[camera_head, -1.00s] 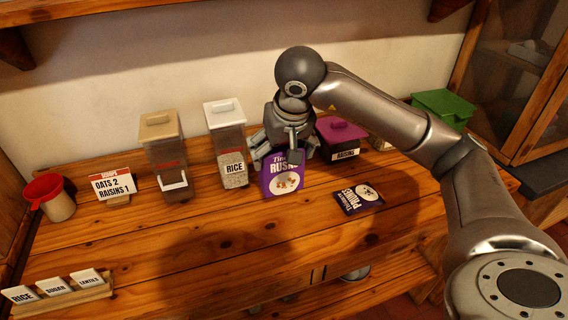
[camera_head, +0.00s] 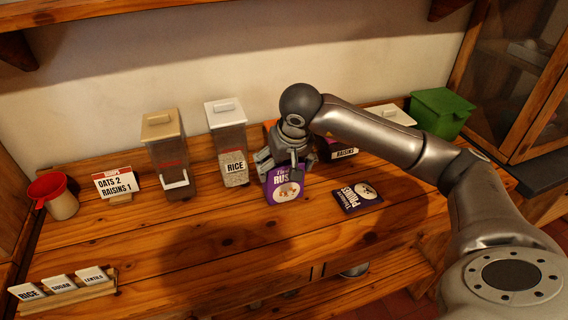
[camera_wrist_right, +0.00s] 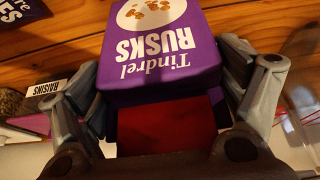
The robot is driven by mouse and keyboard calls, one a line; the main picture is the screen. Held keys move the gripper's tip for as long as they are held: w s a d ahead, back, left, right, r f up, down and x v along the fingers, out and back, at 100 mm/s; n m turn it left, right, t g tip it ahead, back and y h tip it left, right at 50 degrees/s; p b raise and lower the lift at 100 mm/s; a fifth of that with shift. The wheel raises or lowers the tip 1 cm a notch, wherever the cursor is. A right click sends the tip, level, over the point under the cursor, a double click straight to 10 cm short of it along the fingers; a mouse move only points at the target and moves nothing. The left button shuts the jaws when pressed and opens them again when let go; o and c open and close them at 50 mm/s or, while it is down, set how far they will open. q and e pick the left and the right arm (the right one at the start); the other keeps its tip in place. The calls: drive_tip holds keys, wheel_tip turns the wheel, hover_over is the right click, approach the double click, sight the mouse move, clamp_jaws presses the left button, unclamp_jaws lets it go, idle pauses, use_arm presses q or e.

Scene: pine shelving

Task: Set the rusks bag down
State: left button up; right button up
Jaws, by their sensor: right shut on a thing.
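The purple rusks bag (camera_head: 284,190) stands about upright on or just above the wooden counter; I cannot tell whether its base touches. My right gripper (camera_head: 287,162) comes from above and is shut on its upper part. In the right wrist view, the fingers of the right gripper (camera_wrist_right: 170,100) sit on either side of the bag, and its "Tindrel RUSKS" label (camera_wrist_right: 155,45) faces the camera. The left gripper is not in view.
A rice dispenser (camera_head: 229,145) stands just left of the bag, with another dispenser (camera_head: 166,150) beyond. A raisins box (camera_head: 343,154) is behind right. A prunes bag (camera_head: 357,197) lies flat to the right. The front counter (camera_head: 230,240) is clear.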

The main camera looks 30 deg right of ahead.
drive_tip(key=o, duration=0.8)
drive_tip(key=shift+f, duration=0.2)
drive_tip(key=shift+o, duration=1)
drive_tip(key=shift+r, duration=0.1)
drive_tip(key=shift+r, duration=0.1)
